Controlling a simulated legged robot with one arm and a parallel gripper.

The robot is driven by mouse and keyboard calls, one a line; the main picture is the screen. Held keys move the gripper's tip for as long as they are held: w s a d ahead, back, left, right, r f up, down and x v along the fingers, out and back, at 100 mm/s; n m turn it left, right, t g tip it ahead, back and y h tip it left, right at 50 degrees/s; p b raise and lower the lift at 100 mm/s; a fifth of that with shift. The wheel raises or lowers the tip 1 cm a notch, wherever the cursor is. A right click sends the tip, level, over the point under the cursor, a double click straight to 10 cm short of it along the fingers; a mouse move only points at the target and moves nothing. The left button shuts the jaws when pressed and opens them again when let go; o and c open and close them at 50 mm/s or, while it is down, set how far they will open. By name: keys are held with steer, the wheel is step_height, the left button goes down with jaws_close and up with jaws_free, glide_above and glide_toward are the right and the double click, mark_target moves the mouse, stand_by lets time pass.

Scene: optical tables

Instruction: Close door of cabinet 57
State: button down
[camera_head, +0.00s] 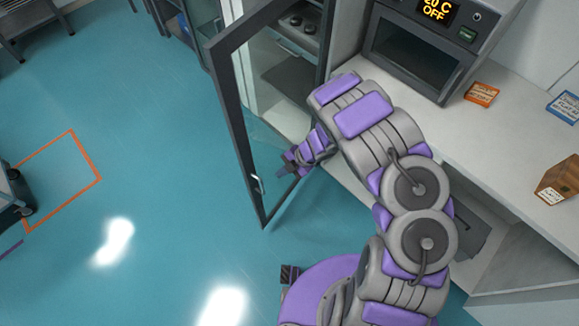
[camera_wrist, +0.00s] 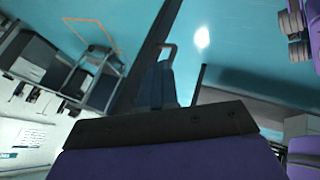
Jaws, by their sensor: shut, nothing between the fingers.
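The cabinet door (camera_head: 233,128) is a dark-framed glass panel standing open, swung out from the cabinet. Its light handle (camera_head: 258,184) is low on the free edge. The cabinet (camera_head: 289,118) shows pale shelves behind the opening; no number is legible. My gripper (camera_head: 283,167) is shut and empty, just right of the handle and overlapping the door's lower part. I cannot tell whether it touches the glass. In the wrist view my gripper (camera_wrist: 160,84) points at a dark frame bar (camera_wrist: 150,48), probably the door's.
A counter (camera_head: 510,130) with an oven-like device (camera_head: 415,50) stands right of the cabinet. Orange and blue boxes lie on it. The blue floor (camera_head: 140,130) left of the door is mostly clear. A dark wheeled object (camera_head: 12,190) stands at the far left.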

mark_target(261, 175)
steer(key=shift+w+a+f+b, duration=0.3)
steer(key=shift+a+f, duration=0.1)
steer(key=shift+a, duration=0.45)
steer(key=shift+w+a+f+b, duration=0.2)
steer(key=shift+a+f, duration=0.25)
steer(key=shift+a, duration=0.4)
steer(key=shift+w+a+f+b, duration=0.2)
steer(key=shift+w+a+f, duration=0.2)
steer(key=shift+a, duration=0.45)
